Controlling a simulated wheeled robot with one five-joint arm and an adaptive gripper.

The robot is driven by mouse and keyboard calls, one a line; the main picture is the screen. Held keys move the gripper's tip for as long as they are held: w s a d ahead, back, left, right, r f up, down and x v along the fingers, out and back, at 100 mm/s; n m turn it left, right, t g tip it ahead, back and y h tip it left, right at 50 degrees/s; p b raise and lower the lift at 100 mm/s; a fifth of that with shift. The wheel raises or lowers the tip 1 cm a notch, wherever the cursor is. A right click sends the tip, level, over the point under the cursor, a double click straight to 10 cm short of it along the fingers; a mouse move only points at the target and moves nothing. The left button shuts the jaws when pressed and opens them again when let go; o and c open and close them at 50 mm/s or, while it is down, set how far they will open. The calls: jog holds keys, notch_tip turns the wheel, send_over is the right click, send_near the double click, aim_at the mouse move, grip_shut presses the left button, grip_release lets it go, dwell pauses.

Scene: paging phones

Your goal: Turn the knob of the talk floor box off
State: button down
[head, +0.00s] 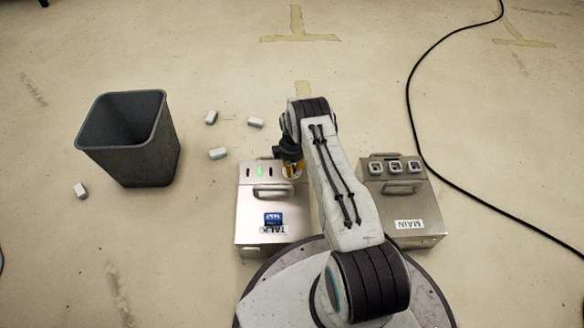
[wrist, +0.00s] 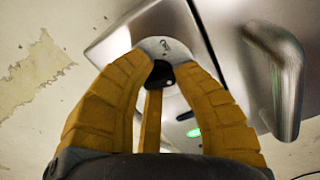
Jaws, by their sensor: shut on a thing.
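The talk floor box (head: 262,215) is a silver metal case with a handle and a label reading TALK, standing left of my arm in the head view. A green light (head: 260,171) glows on its far part. My gripper (head: 292,170) is at the box's far right corner. In the wrist view my yellow fingers (wrist: 158,75) are shut around the dark knob (wrist: 160,72), in front of a pale round dial plate (wrist: 166,46). The green light (wrist: 193,132) also shows there. The knob is mostly hidden by the fingers, so its setting cannot be read.
The MAIN box (head: 403,205) stands to the right of my arm. A dark bin (head: 130,150) and several small white blocks (head: 217,153) are on the floor at left. A black cable (head: 410,100) curves along the right. The floor beyond is clear.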

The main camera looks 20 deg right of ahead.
jog(key=n, duration=0.6)
jog(key=shift+n, duration=0.3)
jog(key=n, duration=0.5)
jog(key=shift+w, duration=0.1)
jog(key=shift+n, duration=0.4)
jog(key=c, duration=0.9)
grip_release()
jog(key=shift+r, duration=0.1)
notch_tip(320, 180, up, 12)
jog(key=shift+f, duration=0.15)
